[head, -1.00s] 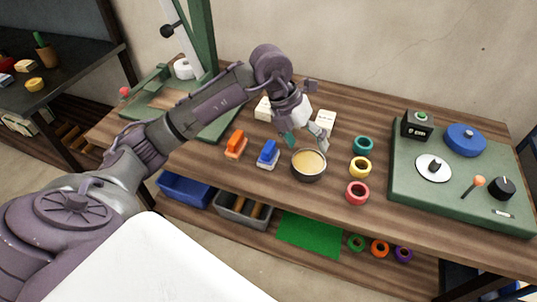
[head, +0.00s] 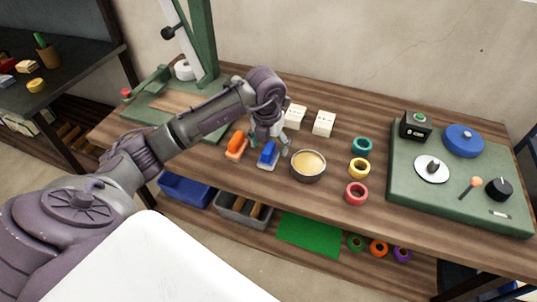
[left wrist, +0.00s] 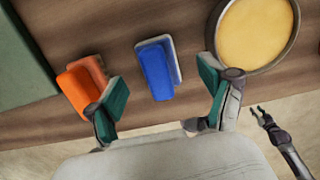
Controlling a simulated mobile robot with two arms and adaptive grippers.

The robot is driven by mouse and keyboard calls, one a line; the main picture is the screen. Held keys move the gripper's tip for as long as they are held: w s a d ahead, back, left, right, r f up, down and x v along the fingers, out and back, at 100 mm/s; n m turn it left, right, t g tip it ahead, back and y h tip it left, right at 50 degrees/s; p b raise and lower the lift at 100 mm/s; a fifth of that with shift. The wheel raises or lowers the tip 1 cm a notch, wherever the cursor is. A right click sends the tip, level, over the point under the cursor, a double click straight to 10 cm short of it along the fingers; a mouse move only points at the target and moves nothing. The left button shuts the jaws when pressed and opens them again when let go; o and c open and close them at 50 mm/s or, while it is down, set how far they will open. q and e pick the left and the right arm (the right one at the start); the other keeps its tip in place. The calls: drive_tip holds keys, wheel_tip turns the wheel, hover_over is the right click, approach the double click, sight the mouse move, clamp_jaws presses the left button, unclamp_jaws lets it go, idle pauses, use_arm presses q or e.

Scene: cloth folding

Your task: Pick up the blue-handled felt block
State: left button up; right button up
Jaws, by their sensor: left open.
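The blue-handled felt block (head: 268,154) lies on the wooden table between an orange-handled block (head: 236,146) and a round pan of tan material (head: 308,165). It has a blue top on a pale grey base. My left gripper (head: 268,148) is open and empty above it. In the left wrist view the blue-handled block (left wrist: 157,70) shows between and beyond the two green-padded fingers (left wrist: 160,100), apart from both. The left finger overlaps the orange-handled block (left wrist: 84,86) in the picture.
Two white blocks (head: 323,123) stand behind the pan. Teal, yellow and red rings (head: 359,168) lie to its right. A green board with knobs (head: 450,200) is at the right, and a green press stand (head: 205,50) is at the back left. Bins (head: 185,190) sit on the shelf below.

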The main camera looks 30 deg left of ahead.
sight(268, 147)
use_arm(q)
drive_tip(key=f, duration=0.4)
drive_tip(key=shift+w+a+p, duration=0.15)
drive_tip(key=shift+a+p, duration=0.05)
drive_tip(key=shift+p, duration=0.1)
drive_tip(key=c, duration=1.2)
